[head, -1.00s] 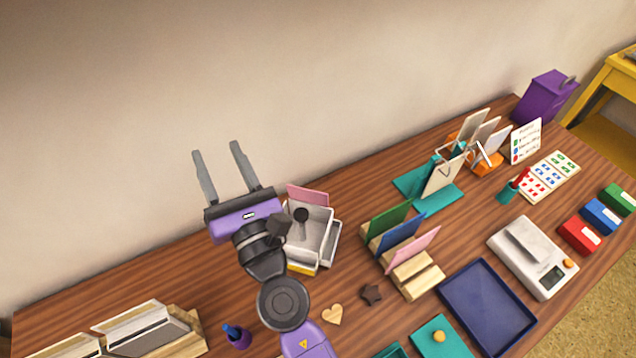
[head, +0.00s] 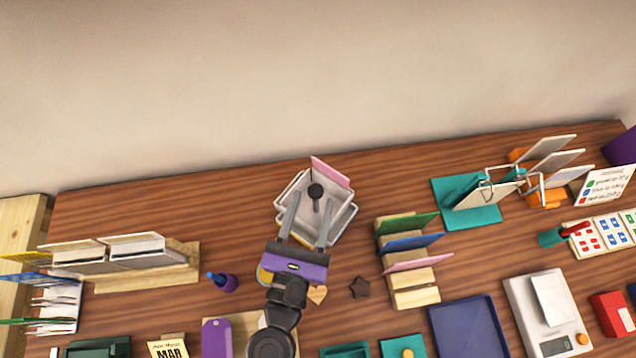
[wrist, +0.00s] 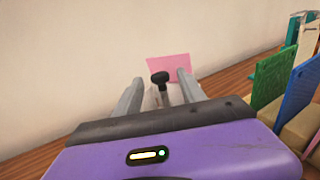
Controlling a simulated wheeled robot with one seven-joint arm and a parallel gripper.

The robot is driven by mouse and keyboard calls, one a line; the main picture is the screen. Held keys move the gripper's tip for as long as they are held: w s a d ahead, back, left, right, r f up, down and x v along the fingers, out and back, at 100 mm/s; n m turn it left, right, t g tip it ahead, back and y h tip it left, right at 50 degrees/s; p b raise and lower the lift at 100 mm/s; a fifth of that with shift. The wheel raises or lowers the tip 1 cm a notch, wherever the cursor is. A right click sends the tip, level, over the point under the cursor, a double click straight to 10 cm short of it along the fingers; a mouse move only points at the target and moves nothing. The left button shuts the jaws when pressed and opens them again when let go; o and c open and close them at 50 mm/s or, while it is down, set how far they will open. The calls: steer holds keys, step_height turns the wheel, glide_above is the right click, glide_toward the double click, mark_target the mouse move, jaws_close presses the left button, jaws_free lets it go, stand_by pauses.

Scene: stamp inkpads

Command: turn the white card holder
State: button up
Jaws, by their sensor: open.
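The white card holder (head: 345,226) stands on the table near the wall. It has sloping white sides, a black knob (head: 315,190) on a grey stem, and a pink card (head: 330,171) at its back. My gripper (head: 311,200) is open above the holder. Its two fingers point toward the wall, one on each side of the stem. In the wrist view the knob (wrist: 160,77) shows between the fingertips (wrist: 160,76), with the pink card (wrist: 168,68) behind it. I cannot tell whether either finger touches the stem. My gripper hides the holder's front part.
A wooden rack (head: 413,297) with green, blue and pink cards stands to the right. A teal stand (head: 455,190) is beyond it.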

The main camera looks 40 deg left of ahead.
mark_target(314, 197)
steer(key=shift+x, duration=2.05)
jaws_close()
